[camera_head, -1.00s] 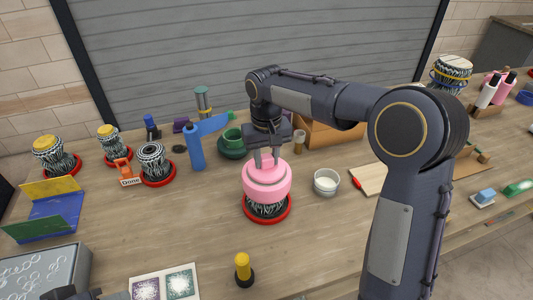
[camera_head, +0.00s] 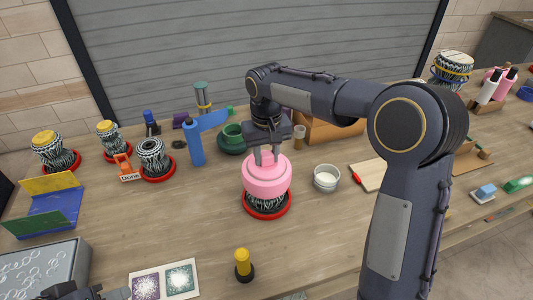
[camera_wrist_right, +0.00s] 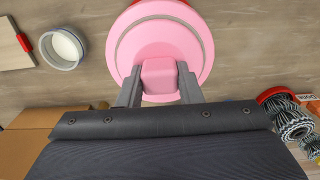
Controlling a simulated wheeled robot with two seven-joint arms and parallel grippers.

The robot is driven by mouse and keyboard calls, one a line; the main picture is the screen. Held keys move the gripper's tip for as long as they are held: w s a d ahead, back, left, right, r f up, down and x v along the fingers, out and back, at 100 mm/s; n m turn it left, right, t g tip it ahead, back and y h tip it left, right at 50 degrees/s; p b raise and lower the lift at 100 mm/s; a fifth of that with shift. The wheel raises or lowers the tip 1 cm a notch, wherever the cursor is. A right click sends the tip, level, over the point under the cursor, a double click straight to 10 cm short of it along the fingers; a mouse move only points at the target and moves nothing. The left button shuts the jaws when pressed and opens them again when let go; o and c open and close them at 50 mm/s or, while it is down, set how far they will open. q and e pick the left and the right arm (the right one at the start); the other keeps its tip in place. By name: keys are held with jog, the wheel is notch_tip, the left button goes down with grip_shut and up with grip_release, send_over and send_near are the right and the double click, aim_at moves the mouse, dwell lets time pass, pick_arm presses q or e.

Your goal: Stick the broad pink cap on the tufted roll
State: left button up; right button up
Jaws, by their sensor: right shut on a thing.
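The broad pink cap (camera_head: 267,176) is over the top of the tufted roll (camera_head: 266,205), whose black-and-white tufts show below its rim. I see no clear gap between them. The roll stands upright in a red ring base (camera_head: 287,209). My right gripper (camera_head: 267,157) is above the cap, its two fingers shut on the cap's knob. The right wrist view shows the cap (camera_wrist_right: 160,38) from above, with the knob between the fingers (camera_wrist_right: 160,85); the roll is mostly hidden there. Part of my left gripper (camera_head: 95,293) shows at the bottom left edge, its jaws unclear.
A yellow-topped peg (camera_head: 242,264) stands in front. Other tufted rolls (camera_head: 151,158) stand at the left.

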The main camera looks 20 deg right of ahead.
aim_at(267, 153)
jog(key=o, duration=1)
jog(key=shift+o, duration=0.2)
notch_tip(267, 153, up, 8)
jog(key=shift+f, duration=0.25)
jog(key=shift+r, duration=0.2)
